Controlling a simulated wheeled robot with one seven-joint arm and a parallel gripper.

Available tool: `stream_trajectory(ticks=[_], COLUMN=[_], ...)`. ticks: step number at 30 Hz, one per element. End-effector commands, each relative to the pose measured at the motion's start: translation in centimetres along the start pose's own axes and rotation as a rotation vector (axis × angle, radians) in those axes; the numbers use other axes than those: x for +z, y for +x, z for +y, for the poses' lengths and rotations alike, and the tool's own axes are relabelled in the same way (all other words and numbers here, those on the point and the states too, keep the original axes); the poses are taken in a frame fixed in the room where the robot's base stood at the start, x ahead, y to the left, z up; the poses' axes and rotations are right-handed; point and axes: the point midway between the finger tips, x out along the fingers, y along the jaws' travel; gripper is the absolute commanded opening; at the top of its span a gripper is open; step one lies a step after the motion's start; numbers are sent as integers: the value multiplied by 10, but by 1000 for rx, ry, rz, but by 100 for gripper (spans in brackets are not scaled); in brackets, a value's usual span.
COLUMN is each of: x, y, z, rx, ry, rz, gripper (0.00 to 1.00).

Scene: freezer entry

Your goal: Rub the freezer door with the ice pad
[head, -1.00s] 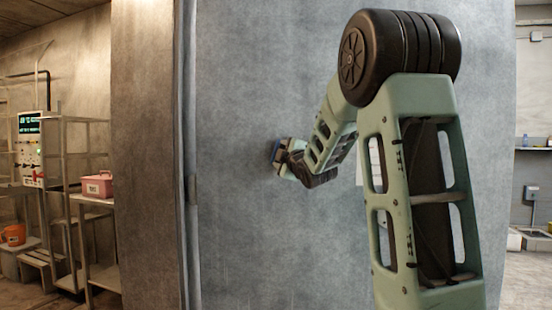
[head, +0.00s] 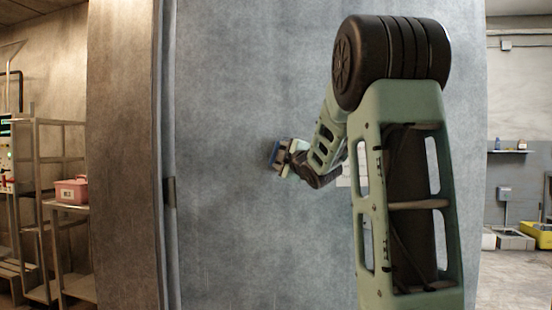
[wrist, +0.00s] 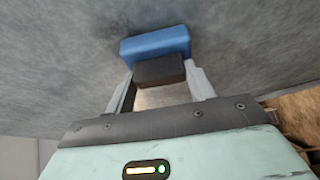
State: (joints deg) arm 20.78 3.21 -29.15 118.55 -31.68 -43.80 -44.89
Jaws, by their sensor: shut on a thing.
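The freezer door (head: 230,220) is a large grey, mottled upright panel that fills the middle of the head view. The ice pad shows in the wrist view as a blue block (wrist: 156,45) with a black grip block (wrist: 160,71) behind it. My gripper (wrist: 160,80) is shut on the black block, one finger on each side. The blue face is against or very close to the door surface; I cannot tell whether it touches. In the head view the pad (head: 273,155) is small and dark blue, at the middle of the door, partly hidden by my gripper.
A metal rack (head: 45,150) with a pink box (head: 71,190) stands at the left, beyond the brown door frame (head: 122,150). A pale sheet (head: 343,174) on the door is partly behind my arm. A yellow tray (head: 537,235) lies at the far right.

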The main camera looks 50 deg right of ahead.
Motion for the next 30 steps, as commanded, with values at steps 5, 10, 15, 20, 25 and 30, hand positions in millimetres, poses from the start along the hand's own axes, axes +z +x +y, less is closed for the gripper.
stream_trajectory(ticks=[5,10,15,20,25,30], x=[12,15,25,37,45,48], y=[-6,-8,-10,-14,-16,-18], z=[4,6,9,13,16,17], rx=[1,1,1,1,0,0], ry=[-1,-1,-2,-2,-2,0], rz=[0,2,1,2,2,0], gripper=[29,29,29,29,29,29])
